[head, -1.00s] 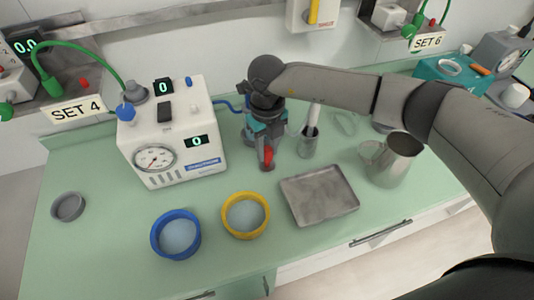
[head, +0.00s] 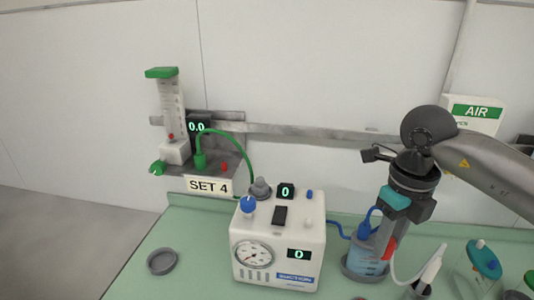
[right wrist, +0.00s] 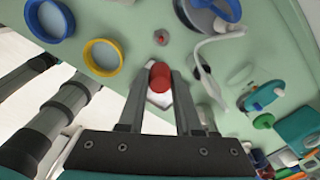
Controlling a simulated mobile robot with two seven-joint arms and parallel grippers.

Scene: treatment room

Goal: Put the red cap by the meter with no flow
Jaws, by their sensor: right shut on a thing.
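My right gripper (head: 384,256) points down at the right of the suction unit and is shut on the red cap (head: 390,248). In the right wrist view the red cap (right wrist: 160,77) sits between the two fingers (right wrist: 160,88), above the green counter. A flow meter (head: 172,115) with a green top stands at the left on a wall shelf marked SET 4 (head: 208,187). Its display (head: 197,127) reads 0.0. A small red piece (head: 224,167) is on the shelf beside it. Other meters are outside the head view. My left gripper is not in view.
The white suction unit (head: 279,240) stands on the counter below the shelf, its displays reading 0. A grey dish (head: 163,262) lies at left.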

